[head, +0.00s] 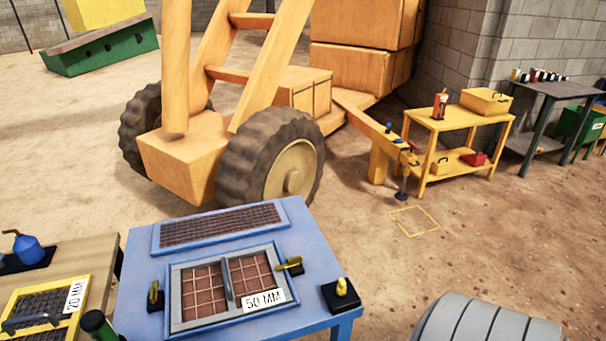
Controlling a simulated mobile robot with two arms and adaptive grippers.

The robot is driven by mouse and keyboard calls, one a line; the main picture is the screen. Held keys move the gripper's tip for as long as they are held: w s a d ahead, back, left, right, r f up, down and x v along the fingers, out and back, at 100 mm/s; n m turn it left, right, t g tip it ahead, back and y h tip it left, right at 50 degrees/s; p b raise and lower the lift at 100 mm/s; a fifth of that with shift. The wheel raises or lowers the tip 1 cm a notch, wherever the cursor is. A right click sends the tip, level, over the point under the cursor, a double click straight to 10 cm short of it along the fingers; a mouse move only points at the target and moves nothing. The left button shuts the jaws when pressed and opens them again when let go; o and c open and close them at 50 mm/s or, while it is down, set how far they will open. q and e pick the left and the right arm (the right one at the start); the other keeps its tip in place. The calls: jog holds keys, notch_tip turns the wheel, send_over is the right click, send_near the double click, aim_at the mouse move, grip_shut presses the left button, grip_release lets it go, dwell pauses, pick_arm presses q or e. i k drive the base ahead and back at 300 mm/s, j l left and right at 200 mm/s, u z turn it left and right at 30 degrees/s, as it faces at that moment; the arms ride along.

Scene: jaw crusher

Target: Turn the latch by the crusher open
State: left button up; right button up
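A blue table-like stand (240,213) is in front of me in the head view. It holds a grey-framed mesh panel (185,292) with a bar handle and a "50 MM" label. A yellow latch (290,264) at the panel's right side lies roughly level, its end toward the frame's right edge. Another yellow latch (154,293) at the left side points along the frame, apart from the panel. A yellow knob on a black block (341,292) is at the stand's right corner. Neither of my grippers is in view.
A large yellow wheeled machine (191,151) stands behind the blue stand. A wooden bench (84,254) at left holds a "20 MM" yellow-framed screen (42,305) and a blue oil can (28,248). Open dirt floor lies between.

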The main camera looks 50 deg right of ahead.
aim_at(294, 261)
jog(key=z, duration=1.4)
jog(key=j+u, duration=0.1)
jog(key=j, duration=0.25)
jog(key=i+j+u, duration=0.1)
jog(key=j, duration=0.2)
jog(key=i+j+u, duration=0.1)
jog(key=j, duration=0.2)
